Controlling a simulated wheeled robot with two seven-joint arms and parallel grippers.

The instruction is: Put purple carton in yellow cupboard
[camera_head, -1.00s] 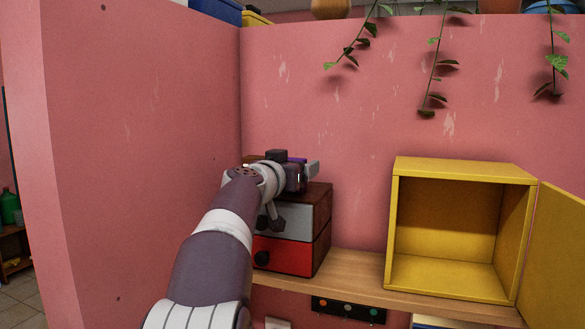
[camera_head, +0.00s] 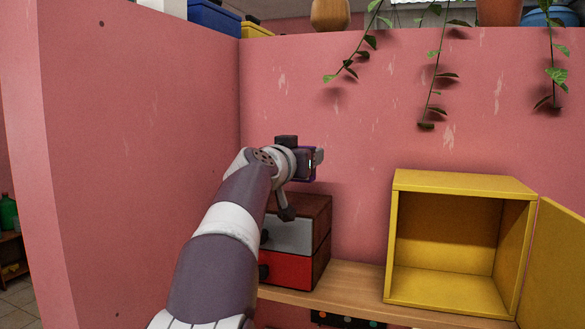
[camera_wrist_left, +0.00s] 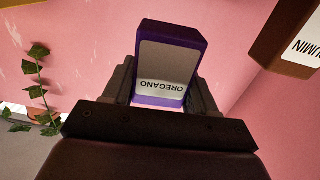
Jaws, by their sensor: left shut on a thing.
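The purple carton (camera_wrist_left: 168,62) has a white label reading OREGANO and sits between the fingers of my left gripper (camera_wrist_left: 163,85) in the left wrist view. In the head view my left gripper (camera_head: 312,163) is shut on the carton, mostly hidden by the hand, and holds it above the drawer box. Only a purple edge of the carton (camera_head: 313,179) shows there. The yellow cupboard (camera_head: 465,182) stands on the shelf at the right, empty, with its door (camera_head: 555,262) swung open to the right. My right gripper is not in view.
A small brown drawer box (camera_head: 322,235) with grey and red fronts stands on the wooden shelf (camera_head: 350,283) under my left gripper. Plant vines (camera_head: 437,80) hang over the pink wall above the cupboard. A brown carton (camera_wrist_left: 290,40) shows in the left wrist view.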

